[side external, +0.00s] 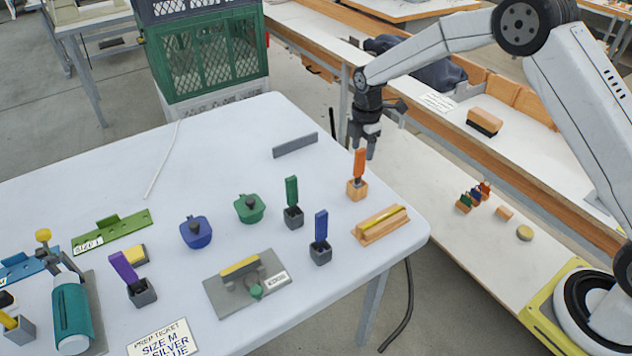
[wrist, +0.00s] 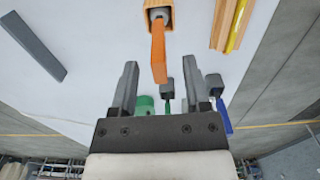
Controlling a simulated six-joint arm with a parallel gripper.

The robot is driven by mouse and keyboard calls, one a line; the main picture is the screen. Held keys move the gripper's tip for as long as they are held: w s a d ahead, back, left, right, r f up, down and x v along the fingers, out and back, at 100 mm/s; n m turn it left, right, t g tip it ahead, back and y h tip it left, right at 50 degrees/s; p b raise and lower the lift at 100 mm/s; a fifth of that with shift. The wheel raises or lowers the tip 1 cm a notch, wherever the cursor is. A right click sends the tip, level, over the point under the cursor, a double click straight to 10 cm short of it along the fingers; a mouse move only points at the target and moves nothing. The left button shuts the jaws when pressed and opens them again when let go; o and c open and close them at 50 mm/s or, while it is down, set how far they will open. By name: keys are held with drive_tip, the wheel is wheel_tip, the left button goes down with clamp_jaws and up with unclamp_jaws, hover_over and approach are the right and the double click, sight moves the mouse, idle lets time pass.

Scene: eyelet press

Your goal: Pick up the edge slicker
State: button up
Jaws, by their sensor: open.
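No label marks the edge slicker, so I cannot tell for certain which thing it is. The tool nearest my gripper has an orange handle (side external: 359,163) and stands upright in a small wooden block (side external: 357,189). My gripper (side external: 362,148) is open and points down, close to the top of that handle in the side view. In the wrist view the orange handle (wrist: 158,55) shows between and beyond the open fingers (wrist: 160,68); I see no contact. Other upright tools have a green handle (side external: 292,190), a blue handle (side external: 321,224) and a purple handle (side external: 124,267), in dark blocks.
A wooden piece with a yellow strip (side external: 380,224) lies near the table's right edge. A grey bar (side external: 295,145) lies to the left of my gripper. Green (side external: 250,209) and blue (side external: 196,233) lidded pots and a grey plate (side external: 222,296) stand nearer the front.

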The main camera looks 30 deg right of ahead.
sight(358, 175)
drive_tip(key=shift+a+f, duration=0.15)
drive_tip(key=shift+f, duration=2.15)
clamp_jaws()
